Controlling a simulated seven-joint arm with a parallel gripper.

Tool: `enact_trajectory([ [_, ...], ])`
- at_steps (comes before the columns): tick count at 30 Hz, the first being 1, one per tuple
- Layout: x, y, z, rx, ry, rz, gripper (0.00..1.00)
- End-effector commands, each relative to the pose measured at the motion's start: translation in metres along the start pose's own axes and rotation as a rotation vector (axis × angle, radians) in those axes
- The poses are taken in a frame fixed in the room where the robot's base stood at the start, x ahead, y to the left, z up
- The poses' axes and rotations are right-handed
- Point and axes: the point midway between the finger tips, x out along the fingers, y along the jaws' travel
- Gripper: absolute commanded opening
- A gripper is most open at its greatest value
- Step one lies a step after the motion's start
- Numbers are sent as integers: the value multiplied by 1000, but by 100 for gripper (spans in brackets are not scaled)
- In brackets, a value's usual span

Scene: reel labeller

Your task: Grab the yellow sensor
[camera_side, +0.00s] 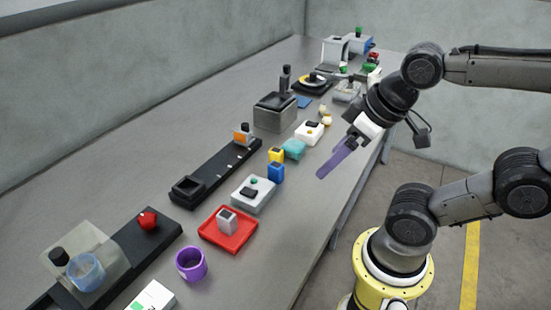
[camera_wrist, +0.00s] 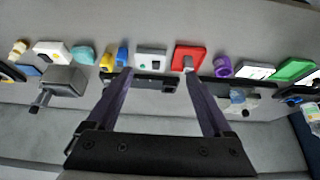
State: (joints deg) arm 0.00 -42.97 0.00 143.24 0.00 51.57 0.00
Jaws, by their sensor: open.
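The yellow sensor (camera_side: 276,155) is a small upright block with a dark top, standing on the grey bench just behind a blue block (camera_side: 276,173). In the wrist view the yellow sensor (camera_wrist: 107,62) is left of the left finger's tip, beside the blue block (camera_wrist: 122,54). My gripper (camera_side: 321,174) has long purple fingers and hangs to the right of the yellow sensor in the side view, apart from it. The wrist view shows my gripper (camera_wrist: 159,73) open, its fingers wide apart with nothing held between them.
A teal block (camera_side: 294,149) stands close behind the yellow sensor. A white box (camera_side: 252,194) and a red tray (camera_side: 228,229) lie nearer the camera. A black rail (camera_side: 215,171) runs to the left. Bare bench lies right of the blue block.

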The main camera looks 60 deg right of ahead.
Motion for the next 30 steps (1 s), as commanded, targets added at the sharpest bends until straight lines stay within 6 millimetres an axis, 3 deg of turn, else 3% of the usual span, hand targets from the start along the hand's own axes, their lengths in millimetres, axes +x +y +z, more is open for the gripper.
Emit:
enact_trajectory([
  [7,0,0,0,26,-1,0,85],
  [11,-5,0,-2,138,-3,0,85],
  [16,-21,3,-40,394,-4,8,85],
  [21,-20,18,-91,684,-57,54,85],
  [26,3,46,-140,963,-128,126,85],
  [30,38,81,-174,1184,-193,203,85],
])
